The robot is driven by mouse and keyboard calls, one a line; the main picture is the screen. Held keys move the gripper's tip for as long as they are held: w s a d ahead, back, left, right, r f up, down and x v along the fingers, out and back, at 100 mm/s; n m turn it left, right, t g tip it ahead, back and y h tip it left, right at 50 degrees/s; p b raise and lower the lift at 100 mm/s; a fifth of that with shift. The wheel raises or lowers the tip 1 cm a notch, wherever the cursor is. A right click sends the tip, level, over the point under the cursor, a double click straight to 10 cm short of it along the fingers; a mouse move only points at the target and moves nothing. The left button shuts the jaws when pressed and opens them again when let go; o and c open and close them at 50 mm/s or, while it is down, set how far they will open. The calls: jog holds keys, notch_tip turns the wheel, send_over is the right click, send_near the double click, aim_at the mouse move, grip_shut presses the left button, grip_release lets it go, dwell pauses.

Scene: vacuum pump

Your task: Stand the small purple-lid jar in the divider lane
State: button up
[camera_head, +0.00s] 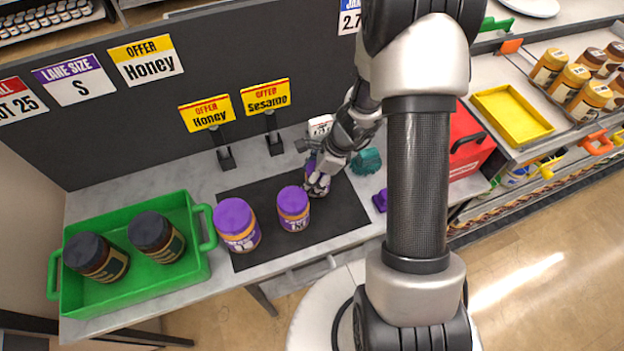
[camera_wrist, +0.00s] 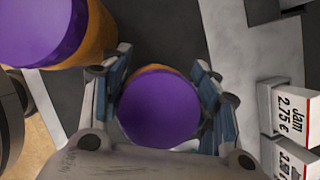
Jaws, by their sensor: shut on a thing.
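My gripper (camera_head: 319,184) is shut on a purple-lid jar at the right end of the dark mat (camera_head: 345,212). In the wrist view the jar's round purple lid (camera_wrist: 158,106) sits between the two fingers. In the head view the fingers hide most of this jar, and I cannot tell whether it touches the mat. Two more purple-lid jars stand to its left: a middle one (camera_head: 293,208) and a larger one (camera_head: 237,224). A shelf (camera_head: 532,141) with rows of jars is at the right; I cannot make out which part is the divider lane.
A green tray (camera_head: 197,262) with two dark-lid jars is at the left. Honey (camera_head: 205,113) and Sesame (camera_head: 265,95) signs stand behind the mat. A red box (camera_head: 466,145), a teal object (camera_head: 367,162) and a yellow tray (camera_head: 512,112) are to the right.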

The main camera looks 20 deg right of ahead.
jog(key=shift+f, duration=0.3)
jog(key=shift+f, duration=0.2)
jog(key=o, duration=1.3)
jog(key=shift+r, duration=0.1)
